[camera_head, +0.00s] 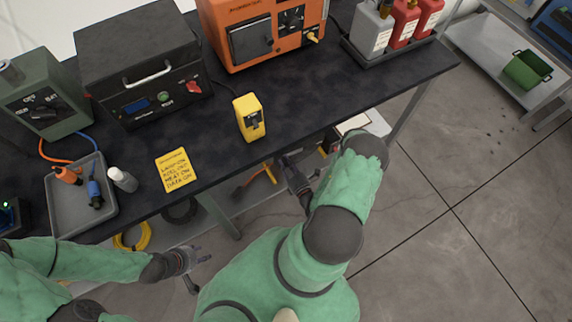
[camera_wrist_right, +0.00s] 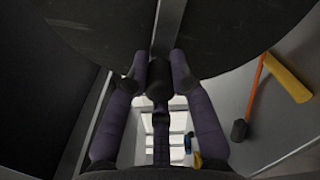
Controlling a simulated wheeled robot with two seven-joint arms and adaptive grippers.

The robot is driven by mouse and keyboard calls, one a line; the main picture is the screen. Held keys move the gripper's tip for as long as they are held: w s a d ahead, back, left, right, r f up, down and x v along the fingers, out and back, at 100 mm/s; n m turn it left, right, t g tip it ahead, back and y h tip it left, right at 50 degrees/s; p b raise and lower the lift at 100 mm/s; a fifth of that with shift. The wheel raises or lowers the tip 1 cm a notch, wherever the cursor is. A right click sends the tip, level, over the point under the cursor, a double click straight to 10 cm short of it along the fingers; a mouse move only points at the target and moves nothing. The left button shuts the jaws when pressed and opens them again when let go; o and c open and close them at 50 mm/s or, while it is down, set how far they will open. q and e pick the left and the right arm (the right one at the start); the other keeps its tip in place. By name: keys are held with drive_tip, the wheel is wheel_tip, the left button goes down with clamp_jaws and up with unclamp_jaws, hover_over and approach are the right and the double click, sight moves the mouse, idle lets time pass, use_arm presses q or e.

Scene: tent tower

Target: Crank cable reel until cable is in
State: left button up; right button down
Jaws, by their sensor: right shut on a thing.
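In the right wrist view a large dark disc (camera_wrist_right: 90,28), which looks like the reel's side, fills the top, with a grey bar (camera_wrist_right: 168,25) across it. A black crank knob (camera_wrist_right: 158,80) stands out toward me. My right gripper (camera_wrist_right: 159,66) has its two fingers on either side of the knob and is shut on it. In the head view my right gripper (camera_head: 300,188) reaches under the front edge of the workbench, and the reel is mostly hidden there. My left gripper (camera_head: 196,268) hangs empty in front of the bench with its fingers apart. I cannot make out the cable.
The dark workbench (camera_head: 320,112) overhangs my right gripper. A yellow device (camera_head: 249,118), a yellow note (camera_head: 176,170) and a grey tray (camera_head: 70,212) lie on it. A yellow coil (camera_head: 132,237) sits below. An orange-handled tool (camera_wrist_right: 254,88) lies beside the reel. The floor at right is clear.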

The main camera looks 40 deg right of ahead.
drive_tip(key=s+d+r+m, duration=0.2)
drive_tip(key=d+r+m, duration=0.4)
drive_tip(key=m, duration=0.6)
drive_tip(key=shift+d+r+p, duration=0.3)
drive_tip(key=shift+d, duration=1.05)
drive_tip(key=shift+s+d, duration=0.1)
drive_tip(key=c, duration=1.1)
unclamp_jaws()
drive_tip(key=shift+o, duration=0.2)
